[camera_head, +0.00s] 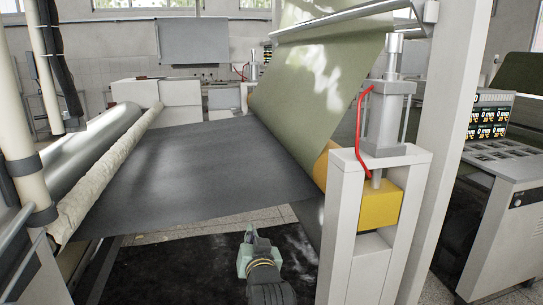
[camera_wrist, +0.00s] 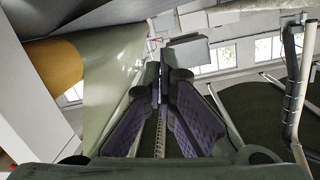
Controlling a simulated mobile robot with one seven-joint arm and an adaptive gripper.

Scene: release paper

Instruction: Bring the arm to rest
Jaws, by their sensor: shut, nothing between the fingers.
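My gripper (camera_head: 251,232) shows at the bottom middle of the head view, in front of the dark sheet's near edge. Its fingers point away from the camera and it holds nothing. In the wrist view my gripper (camera_wrist: 160,72) has its two dark fingers with purple inner pads meeting at the tips, with nothing between them. Below the wrist, my arm is mostly cut off by the bottom of the head view.
A dark sheet (camera_head: 190,165) spans between the rollers (camera_head: 95,150) at left and the green paper (camera_head: 315,75) rising at right. A white post with a yellow block (camera_head: 378,205) stands right of my gripper. A control console (camera_head: 515,180) is far right. Dark floor (camera_head: 165,275) lies open at left.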

